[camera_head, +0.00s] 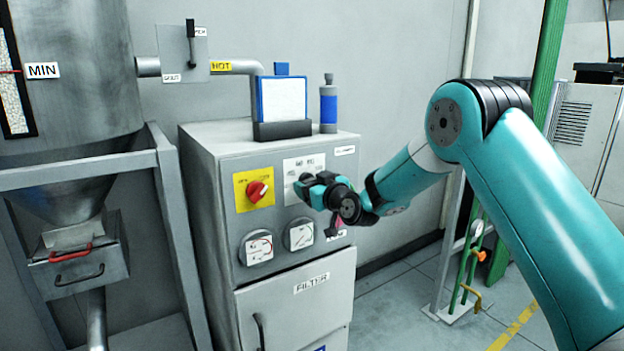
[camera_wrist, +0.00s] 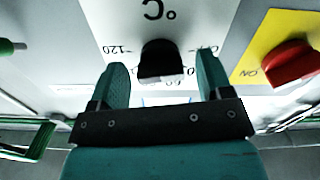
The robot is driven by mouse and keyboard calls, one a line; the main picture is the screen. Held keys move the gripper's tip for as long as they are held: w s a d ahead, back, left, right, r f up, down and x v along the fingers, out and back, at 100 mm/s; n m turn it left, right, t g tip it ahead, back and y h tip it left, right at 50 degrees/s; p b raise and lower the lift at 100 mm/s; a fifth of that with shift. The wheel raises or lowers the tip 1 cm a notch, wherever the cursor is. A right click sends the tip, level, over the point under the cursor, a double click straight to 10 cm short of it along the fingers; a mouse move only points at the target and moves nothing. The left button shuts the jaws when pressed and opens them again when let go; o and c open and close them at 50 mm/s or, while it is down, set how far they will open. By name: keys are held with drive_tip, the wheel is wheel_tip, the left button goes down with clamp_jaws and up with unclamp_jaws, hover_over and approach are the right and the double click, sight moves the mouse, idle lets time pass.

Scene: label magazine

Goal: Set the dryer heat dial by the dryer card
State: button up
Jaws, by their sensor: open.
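The heat dial is a black knob (camera_wrist: 163,62) on a white plate marked °C (camera_wrist: 152,12), with 120 printed to its left, in the wrist view. My gripper (camera_wrist: 163,80) is open there, with one teal finger on each side of the knob. I cannot tell whether either finger touches it. In the head view my gripper (camera_head: 308,190) is in front of the cabinet's panel and hides the dial. A blue-framed white card (camera_head: 284,98) stands in a dark holder on top of the cabinet; its writing cannot be read from here.
A red switch on a yellow plate (camera_head: 257,191) is left of my gripper; it also shows in the wrist view (camera_wrist: 290,64). Two round gauges (camera_head: 258,248) are below. A blue bottle (camera_head: 328,105) stands beside the card. A hopper (camera_head: 62,200) is at the left.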

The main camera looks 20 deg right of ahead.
drive_tip(key=shift+w, duration=0.1)
drive_tip(key=c, duration=0.9)
drive_tip(key=shift+m+b, duration=0.3)
drive_tip(key=shift+m, duration=0.1)
drive_tip(key=shift+m+b, duration=1.9)
drive_tip(key=shift+m, duration=5.5)
